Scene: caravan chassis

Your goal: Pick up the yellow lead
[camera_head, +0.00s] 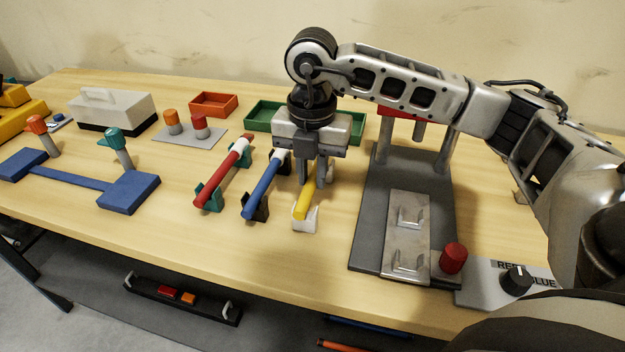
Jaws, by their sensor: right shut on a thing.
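The yellow lead (302,206) is a short rod with a white far end. Its near end rests at a white holder (305,219) on the wooden table. My right gripper (309,184) points down over the lead, shut on it around its middle. The fingers and palm hide part of the lead and its far support. I cannot tell whether the lead is lifted off its holder. My left gripper is not in view.
Left of the lead lie a blue lead (262,190) and a red lead (222,180) on holders. A grey press stand (378,215) with a metal fixture (407,240) stands close on the right. Green tray (262,117) and red tray (213,103) are behind. The table front is clear.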

